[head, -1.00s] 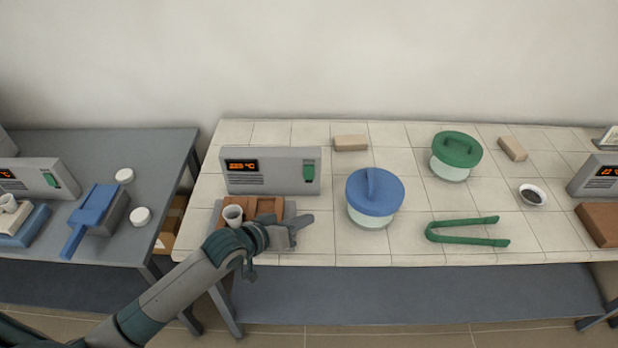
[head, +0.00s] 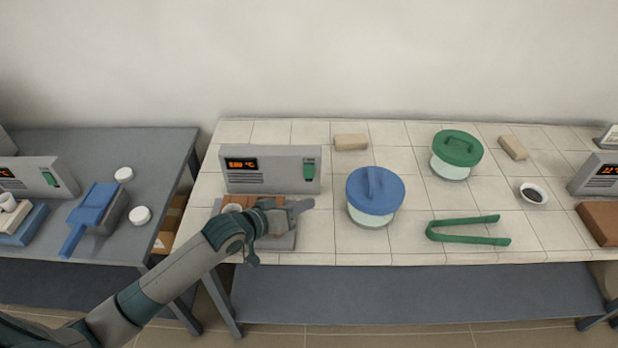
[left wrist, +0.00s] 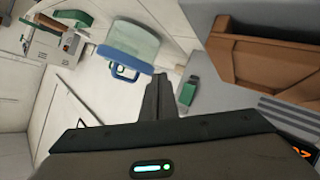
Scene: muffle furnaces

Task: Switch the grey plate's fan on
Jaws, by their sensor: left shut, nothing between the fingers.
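A grey box (head: 245,180) with an orange display and slots stands at the back of the middle table. A green switch (head: 309,169) sits at the right of its front face; it also shows in the left wrist view (left wrist: 188,90). In front of the box is a grey plate (head: 284,243), with a brown tray (head: 232,200) on it, partly hidden by my arm. My left gripper (head: 306,206) is shut and empty, above the plate and below the switch in the picture. In the left wrist view its fingers (left wrist: 159,82) are close beside the switch, seemingly apart from it. My right gripper is not in view.
A blue-lidded jar (head: 374,192) stands just right of the gripper. Another table (head: 100,252) stands at the left.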

